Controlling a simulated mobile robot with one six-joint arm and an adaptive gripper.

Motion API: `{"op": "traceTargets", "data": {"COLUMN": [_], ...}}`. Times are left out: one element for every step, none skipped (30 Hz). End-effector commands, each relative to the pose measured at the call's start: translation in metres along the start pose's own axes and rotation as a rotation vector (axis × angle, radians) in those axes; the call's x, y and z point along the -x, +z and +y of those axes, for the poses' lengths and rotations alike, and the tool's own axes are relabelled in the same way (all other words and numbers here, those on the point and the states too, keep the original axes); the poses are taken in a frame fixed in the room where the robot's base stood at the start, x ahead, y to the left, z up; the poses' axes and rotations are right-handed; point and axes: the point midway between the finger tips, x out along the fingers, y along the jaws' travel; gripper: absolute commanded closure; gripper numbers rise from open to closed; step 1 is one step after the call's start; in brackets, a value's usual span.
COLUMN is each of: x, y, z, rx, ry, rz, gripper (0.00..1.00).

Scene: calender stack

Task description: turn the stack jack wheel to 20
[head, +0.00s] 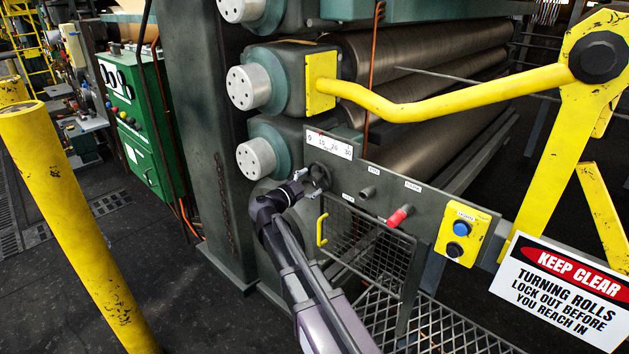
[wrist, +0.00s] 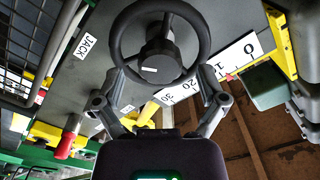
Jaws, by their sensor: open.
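The stack jack wheel (wrist: 160,45) is a dark handwheel with a thick rim and a hub. It also shows small in the head view (head: 319,177), on the grey panel below the scale. A white scale plate (head: 329,145) has figures from 0 to 30; in the wrist view (wrist: 250,48) the wheel partly covers it. A small red mark shows at the scale's edge near the 10, too small to read exactly. My gripper (wrist: 160,80) is open, its fingers apart on either side of the wheel's near rim. I cannot tell whether they touch it.
A JACK label (wrist: 84,46) sits beside the wheel. A red-handled lever (head: 399,216), a mesh guard (head: 365,245) with a yellow handle and a yellow button box (head: 461,234) are to the right. A yellow bar (head: 450,95) crosses above. A yellow post (head: 70,220) stands at left.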

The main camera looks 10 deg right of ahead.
Motion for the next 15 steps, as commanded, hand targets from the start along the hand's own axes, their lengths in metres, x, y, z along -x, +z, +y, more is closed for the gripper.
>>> {"op": "traceTargets", "data": {"x": [-0.006,-0.008,-0.011,-0.013,-0.014,-0.015,-0.016,-0.017,-0.017,-0.018,-0.018,-0.018,-0.018,-0.018,-0.017], "y": [0.0,0.0,0.0,0.0,0.0,0.0,0.0,0.0,0.0,0.0,0.0,0.0,0.0,0.0,0.0], "z": [-0.001,0.0,0.0,0.0,0.0,0.0,0.0,0.0,0.0,0.0,0.0,0.0,0.0,0.0,0.0], "rx": [0.0,0.0,0.0,0.0,0.0,0.0,0.0,0.0,0.0,0.0,0.0,0.0,0.0,0.0,0.0], "ry": [0.001,0.001,0.001,0.001,0.001,0.001,0.0,0.0,0.0,0.0,0.0,0.0,0.0,0.0,0.0], "rz": [0.001,0.001,0.001,0.001,0.001,0.001,0.0,0.0,0.0,0.0,0.0,0.0,0.0,0.0,0.0], "gripper": [0.09,0.09,0.09,0.09,0.09,0.09,0.09,0.09,0.09,0.09,0.09,0.09,0.09,0.09,0.09]}}
